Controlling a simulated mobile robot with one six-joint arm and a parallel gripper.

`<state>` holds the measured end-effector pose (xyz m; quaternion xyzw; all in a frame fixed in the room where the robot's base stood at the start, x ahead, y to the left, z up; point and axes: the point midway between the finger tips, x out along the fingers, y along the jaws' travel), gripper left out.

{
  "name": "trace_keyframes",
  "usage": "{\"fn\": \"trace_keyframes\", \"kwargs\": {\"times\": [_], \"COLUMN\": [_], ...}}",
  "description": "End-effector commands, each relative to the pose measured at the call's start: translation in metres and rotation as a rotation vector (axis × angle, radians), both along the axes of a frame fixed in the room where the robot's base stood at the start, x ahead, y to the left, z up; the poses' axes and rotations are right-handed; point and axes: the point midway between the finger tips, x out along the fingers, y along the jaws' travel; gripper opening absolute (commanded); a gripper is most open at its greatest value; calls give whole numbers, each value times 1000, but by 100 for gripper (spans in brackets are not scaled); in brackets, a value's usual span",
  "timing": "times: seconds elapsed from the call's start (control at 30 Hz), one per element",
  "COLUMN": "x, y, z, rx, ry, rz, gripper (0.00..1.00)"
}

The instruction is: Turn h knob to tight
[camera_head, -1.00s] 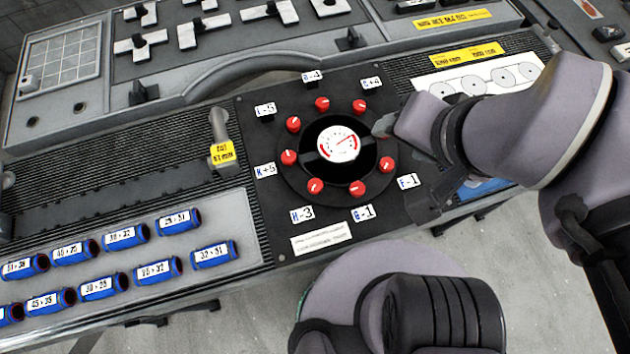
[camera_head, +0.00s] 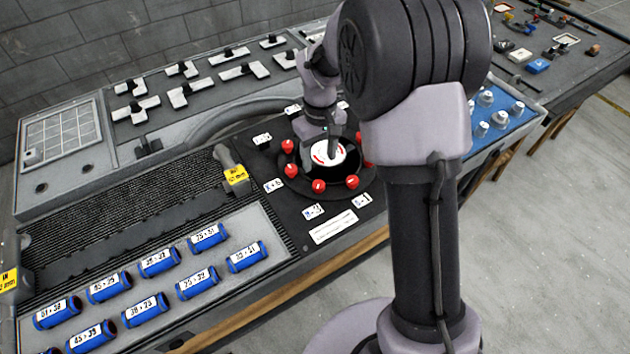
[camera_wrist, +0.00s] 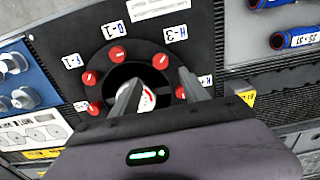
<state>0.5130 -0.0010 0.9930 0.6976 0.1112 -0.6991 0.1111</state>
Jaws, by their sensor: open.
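The h knob is a small red knob (camera_wrist: 160,61) beside the "H-3" label (camera_wrist: 174,36) in the wrist view. In the head view it is the red knob (camera_head: 319,186) on the near rim of the round dial, above its label (camera_head: 313,211). My gripper (camera_wrist: 160,77) is open and empty. In the head view my gripper (camera_head: 331,148) hangs over the dial, partly hidden by my arm. The white gauge (camera_wrist: 148,98) is partly behind the left finger.
Several other red knobs ring the dial, including one by the "G-1" label (camera_wrist: 118,53) and one close to the right finger (camera_wrist: 181,92). A lever with a yellow tag (camera_head: 236,176) stands left of the dial. Blue cylinders (camera_head: 208,236) lie on the near-left panel.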

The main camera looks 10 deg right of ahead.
Motion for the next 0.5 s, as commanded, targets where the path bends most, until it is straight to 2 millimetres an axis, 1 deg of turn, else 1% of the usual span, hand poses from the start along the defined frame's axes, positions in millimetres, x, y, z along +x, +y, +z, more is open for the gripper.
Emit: {"fn": "trace_keyframes", "kwargs": {"times": [0.03, 0.1, 0.2, 0.33, 0.4, 0.5], "x": [-1, -1, -1, 0, 0, 0], "y": [0, 0, 0, 0, 0, 0], "z": [-21, -42, -68, -90, -97, -101], "rx": [0, 0, 1, 0, 0, 0], "ry": [2, 3, 1, 0, -1, -1], "rz": [0, 0, -1, -1, -1, -1], "gripper": [53, 53, 53, 53, 53, 53]}}
